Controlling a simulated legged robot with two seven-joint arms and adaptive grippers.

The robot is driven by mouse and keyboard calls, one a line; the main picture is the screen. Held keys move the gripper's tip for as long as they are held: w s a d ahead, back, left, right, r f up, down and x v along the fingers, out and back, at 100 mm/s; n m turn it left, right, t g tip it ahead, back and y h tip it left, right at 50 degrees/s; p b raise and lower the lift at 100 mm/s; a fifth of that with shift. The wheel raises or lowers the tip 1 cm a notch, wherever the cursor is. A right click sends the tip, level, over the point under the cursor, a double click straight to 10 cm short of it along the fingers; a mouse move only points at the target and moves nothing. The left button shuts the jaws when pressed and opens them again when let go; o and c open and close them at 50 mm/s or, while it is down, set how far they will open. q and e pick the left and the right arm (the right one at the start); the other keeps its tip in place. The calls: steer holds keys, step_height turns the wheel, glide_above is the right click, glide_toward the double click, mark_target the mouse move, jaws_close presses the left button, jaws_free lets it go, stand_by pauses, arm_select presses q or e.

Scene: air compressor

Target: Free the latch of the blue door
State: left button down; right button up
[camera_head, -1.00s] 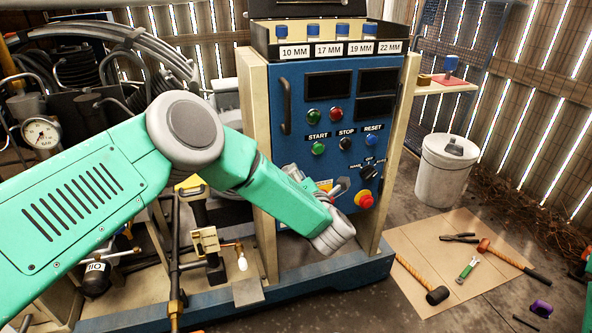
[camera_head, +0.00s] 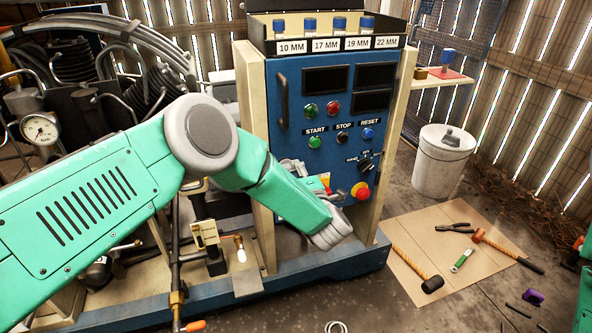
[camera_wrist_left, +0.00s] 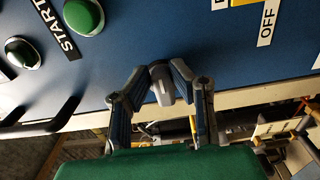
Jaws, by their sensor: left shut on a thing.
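The blue door (camera_head: 292,84) is the front panel of the machine, with a dark handle on its left, displays and buttons. It also shows in the left wrist view (camera_wrist_left: 190,40), flat behind my fingers. My left gripper (camera_head: 318,187) is at the door's lower part, partly hidden by my own forearm. In the left wrist view, the left gripper (camera_wrist_left: 163,70) has its two fingers drawn together around a small grey latch (camera_wrist_left: 162,86) near the door's edge. In the head view the latch is hard to make out. My right gripper is not in view.
A red emergency knob (camera_head: 360,191) and a rotary switch (camera_head: 365,165) lie just right of the gripper. Cream posts (camera_head: 253,150) flank the door. Tools lie on a board (camera_head: 405,213) on the floor at the right. A grey bin (camera_head: 440,165) stands behind it.

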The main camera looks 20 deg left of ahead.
arm_select(q)
steer(key=shift+d+f, duration=0.1)
stand_by(0.3)
steer(key=c, duration=1.4)
jaws_free()
steer(key=shift+c, duration=0.2)
steer(key=shift+w, duration=0.1)
steer(key=shift+d, duration=0.1)
steer(key=v, duration=1.2)
steer(key=shift+f, duration=0.1)
